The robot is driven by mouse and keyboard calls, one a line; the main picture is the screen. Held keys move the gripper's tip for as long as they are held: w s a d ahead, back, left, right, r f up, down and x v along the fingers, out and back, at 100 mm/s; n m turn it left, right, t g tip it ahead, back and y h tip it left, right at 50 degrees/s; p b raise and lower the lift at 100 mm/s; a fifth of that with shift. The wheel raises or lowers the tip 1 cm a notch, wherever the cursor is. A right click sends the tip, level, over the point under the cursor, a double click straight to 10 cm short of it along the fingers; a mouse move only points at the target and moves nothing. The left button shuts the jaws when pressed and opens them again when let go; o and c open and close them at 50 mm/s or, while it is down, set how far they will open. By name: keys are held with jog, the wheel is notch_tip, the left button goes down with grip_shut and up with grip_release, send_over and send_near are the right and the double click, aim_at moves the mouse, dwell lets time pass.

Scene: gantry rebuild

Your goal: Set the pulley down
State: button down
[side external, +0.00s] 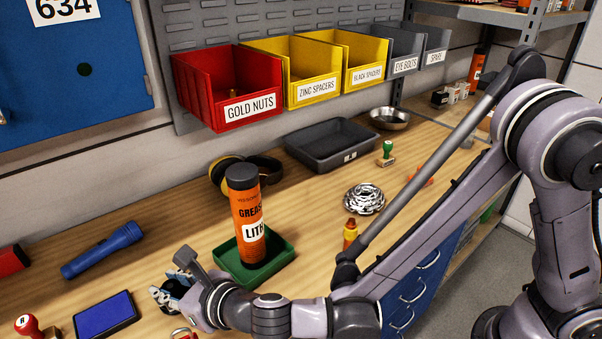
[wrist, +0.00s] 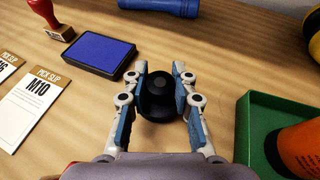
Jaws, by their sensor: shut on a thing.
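My gripper (wrist: 163,80) is shut on a black round piece, the pulley (wrist: 159,103), with a finger pressed on each side of it. In the side external view my gripper (side external: 163,293) is low over the front of the wooden bench, between the blue ink pad and the green tray. The pulley is mostly hidden there by the fingers. I cannot tell whether its underside touches the bench.
A blue ink pad (wrist: 97,59) lies left of the gripper, with pick slips (wrist: 40,100) beyond it. A green tray (wrist: 243,140) holding an orange grease tube (side external: 247,210) stands to the right. A blue flashlight (side external: 102,250) lies behind. Bare bench lies between.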

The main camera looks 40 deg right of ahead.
jog(key=shift+f, duration=0.15)
jog(key=c, duration=1.1)
grip_release()
jog(key=shift+s+r, duration=0.1)
jog(key=shift+r, duration=0.1)
jog(key=v, duration=1.1)
jog(key=shift+s+d+r, duration=0.15)
jog(key=shift+s+d, duration=0.05)
jog(key=shift+s, duration=0.1)
